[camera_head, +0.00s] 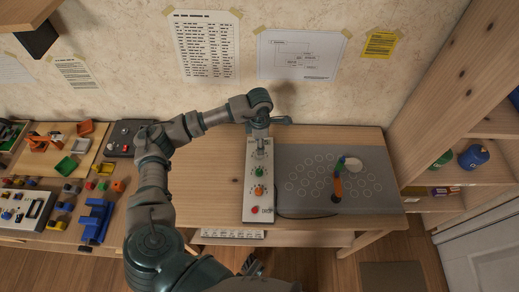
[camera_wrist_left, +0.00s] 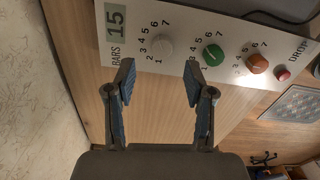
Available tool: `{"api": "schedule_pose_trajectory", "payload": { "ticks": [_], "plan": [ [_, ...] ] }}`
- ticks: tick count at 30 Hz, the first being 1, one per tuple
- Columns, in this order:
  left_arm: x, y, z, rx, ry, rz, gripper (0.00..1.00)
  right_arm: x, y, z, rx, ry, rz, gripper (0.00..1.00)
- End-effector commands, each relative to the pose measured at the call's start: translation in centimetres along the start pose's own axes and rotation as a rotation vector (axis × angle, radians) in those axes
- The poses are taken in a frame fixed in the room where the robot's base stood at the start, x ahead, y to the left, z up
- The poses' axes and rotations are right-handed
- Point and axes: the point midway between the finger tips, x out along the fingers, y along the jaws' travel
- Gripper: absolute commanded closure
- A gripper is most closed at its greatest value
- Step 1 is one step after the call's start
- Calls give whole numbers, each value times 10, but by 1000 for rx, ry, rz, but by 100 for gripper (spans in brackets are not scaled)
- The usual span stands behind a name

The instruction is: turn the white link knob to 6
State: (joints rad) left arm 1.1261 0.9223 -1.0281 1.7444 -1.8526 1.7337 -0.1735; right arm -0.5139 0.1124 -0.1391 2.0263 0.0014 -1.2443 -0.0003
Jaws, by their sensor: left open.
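The white link knob (camera_wrist_left: 162,47) is on a pale control panel (camera_wrist_left: 190,22) in the left wrist view, with printed numbers 1 to 7 around it and a "BARS 15" label beside it. I cannot tell which number it points to. My left gripper (camera_wrist_left: 158,80) is open and empty, its two fingers spread on either side of the line to the white knob, tips short of it. In the head view my left gripper (camera_head: 262,150) hangs over the far end of the panel (camera_head: 252,210) and hides the white knob. My right gripper is not seen.
A green knob (camera_wrist_left: 213,54), an orange knob (camera_wrist_left: 257,64) and a red button (camera_wrist_left: 282,75) follow along the panel. A grey board (camera_head: 300,200) with printed circles and a standing coloured piece (camera_head: 338,185) lies right of it. Bare wooden table (camera_head: 212,185) lies left.

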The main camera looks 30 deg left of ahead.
Motion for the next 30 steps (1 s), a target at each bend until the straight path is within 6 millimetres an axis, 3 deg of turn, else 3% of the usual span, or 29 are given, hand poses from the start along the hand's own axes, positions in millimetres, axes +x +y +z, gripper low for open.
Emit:
{"api": "schedule_pose_trajectory", "payload": {
  "ticks": [3,9,30],
  "plan": [
    [-27,1,0,1,-2,2,46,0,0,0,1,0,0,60],
    [-54,2,-1,0,0,0,46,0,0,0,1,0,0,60],
    [-65,2,-1,0,-1,1,46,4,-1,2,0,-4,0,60]
  ]
}}
